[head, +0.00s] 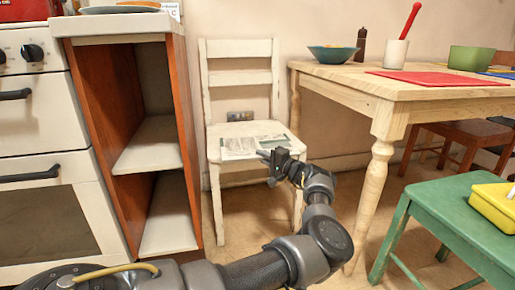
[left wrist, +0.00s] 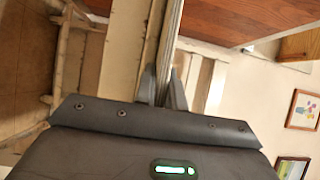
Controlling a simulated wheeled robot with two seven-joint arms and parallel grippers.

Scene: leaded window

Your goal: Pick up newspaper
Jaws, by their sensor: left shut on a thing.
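The newspaper (head: 240,147) is a flat, pale printed sheet with greenish pictures. In the head view it lies over the seat of the white chair (head: 240,78); I cannot tell whether it still touches the seat. My left gripper (head: 267,157) is at its near right edge and is shut on it. In the left wrist view the newspaper (left wrist: 173,40) shows edge-on as a thin strip between the two fingers of the left gripper (left wrist: 163,88). My right gripper is not in view.
A wooden table (head: 345,80) with a blue bowl (head: 333,54) and a red mat (head: 440,78) stands right of the chair. An open shelf unit (head: 150,145) stands left. A green stool (head: 450,210) is at the front right.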

